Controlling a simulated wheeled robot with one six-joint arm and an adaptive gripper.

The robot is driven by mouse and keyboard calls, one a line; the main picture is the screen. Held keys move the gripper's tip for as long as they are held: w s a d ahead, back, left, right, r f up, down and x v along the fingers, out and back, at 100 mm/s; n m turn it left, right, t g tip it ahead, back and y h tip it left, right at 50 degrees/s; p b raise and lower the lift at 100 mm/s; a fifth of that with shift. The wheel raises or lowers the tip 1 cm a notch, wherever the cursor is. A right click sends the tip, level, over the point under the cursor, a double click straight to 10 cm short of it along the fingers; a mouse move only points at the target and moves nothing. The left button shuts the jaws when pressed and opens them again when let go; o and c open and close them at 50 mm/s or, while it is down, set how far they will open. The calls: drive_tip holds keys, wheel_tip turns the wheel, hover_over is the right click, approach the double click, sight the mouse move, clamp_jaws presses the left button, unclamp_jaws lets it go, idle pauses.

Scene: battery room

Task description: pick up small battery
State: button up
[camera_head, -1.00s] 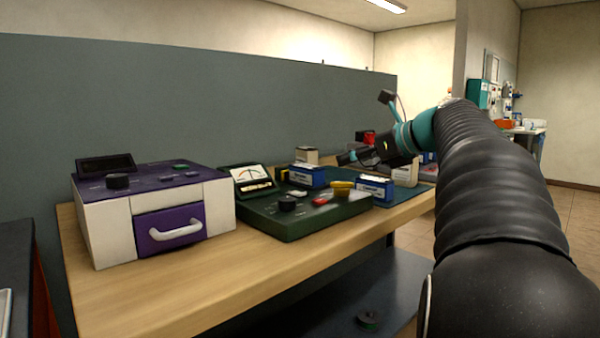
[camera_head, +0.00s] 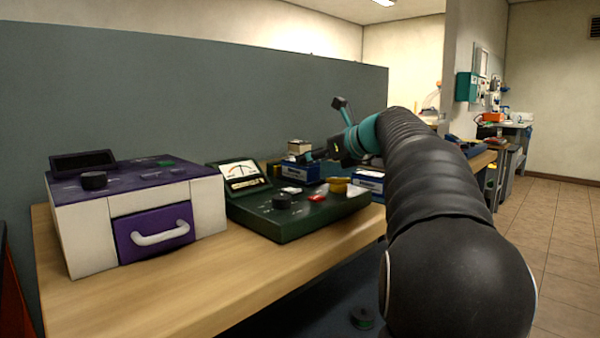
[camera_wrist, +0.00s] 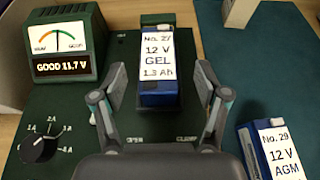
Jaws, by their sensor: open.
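A blue battery (camera_wrist: 160,92) with a white label, "No. 27 12 V GEL 1.3 Ah", stands on the dark green tester (camera_wrist: 85,80) in the wrist view. My gripper (camera_wrist: 162,82) is open, with one finger on each side of this battery and gaps between. A second blue battery (camera_wrist: 247,150), labelled "No. 29 12 V AGM", stands at lower right, partly cut off. In the head view my gripper (camera_head: 308,157) is over the far part of the tester (camera_head: 265,222), near a blue battery (camera_head: 300,172). Another blue battery (camera_head: 369,182) is right of it.
The tester's meter (camera_wrist: 62,45) reads "GOOD 11.7 V", with a knob (camera_wrist: 38,147) below. A teal mat (camera_wrist: 265,70) lies to the right. A white and purple cabinet (camera_head: 135,205) stands on the wooden bench (camera_head: 160,300) at left. The bench front is clear. A grey partition (camera_head: 200,90) stands behind.

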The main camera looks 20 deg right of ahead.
drive_tip(key=x, duration=0.5)
drive_tip(key=shift+a, duration=0.15)
drive_tip(key=shift+c, duration=0.3)
drive_tip(key=shift+r, duration=0.1)
clamp_jaws()
